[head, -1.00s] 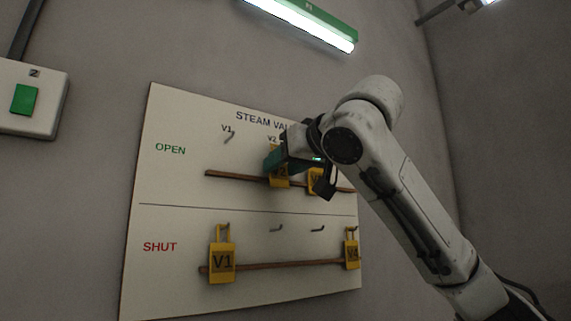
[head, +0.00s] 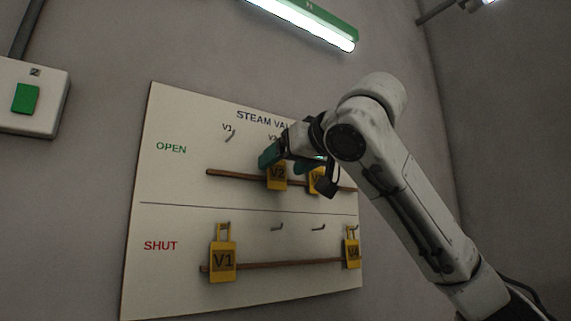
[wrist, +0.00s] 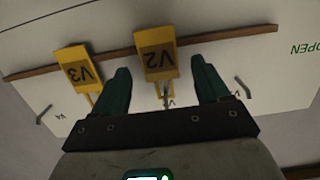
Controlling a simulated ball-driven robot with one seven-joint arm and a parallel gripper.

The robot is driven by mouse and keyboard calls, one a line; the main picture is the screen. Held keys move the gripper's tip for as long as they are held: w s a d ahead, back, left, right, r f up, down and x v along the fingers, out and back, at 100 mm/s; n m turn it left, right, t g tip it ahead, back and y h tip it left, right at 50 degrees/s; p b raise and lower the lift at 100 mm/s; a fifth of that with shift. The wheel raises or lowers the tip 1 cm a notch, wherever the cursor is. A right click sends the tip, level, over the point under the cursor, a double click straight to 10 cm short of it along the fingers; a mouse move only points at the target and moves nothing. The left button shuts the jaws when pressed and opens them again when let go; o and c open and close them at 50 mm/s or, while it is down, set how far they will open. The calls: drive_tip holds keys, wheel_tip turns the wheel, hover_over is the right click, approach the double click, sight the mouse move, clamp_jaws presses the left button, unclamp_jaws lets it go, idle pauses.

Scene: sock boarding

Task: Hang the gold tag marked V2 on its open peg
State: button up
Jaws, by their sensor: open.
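The gold V2 tag (head: 277,178) is upright in the OPEN row of the board, in front of the wooden rail. Its upper part is hidden by my gripper in the head view. In the wrist view, which is upside down, the V2 tag (wrist: 158,55) lies between my spread green fingers, apart from both, with its loop at the V2 peg (wrist: 166,98). Whether the loop is fully around the peg is hard to tell. My gripper (head: 289,160) is open around the tag's upper part; it also shows in the wrist view (wrist: 163,85).
A gold V3 tag (head: 316,180) hangs close to the right of V2. V1 (head: 222,262) and V4 (head: 351,253) tags hang in the SHUT row, with two bare pegs between them. The V1 peg (head: 230,135) in the OPEN row is empty.

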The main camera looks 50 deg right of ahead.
drive_tip(key=b+v, duration=0.3)
drive_tip(key=v, duration=0.7)
drive_tip(key=shift+s, duration=0.2)
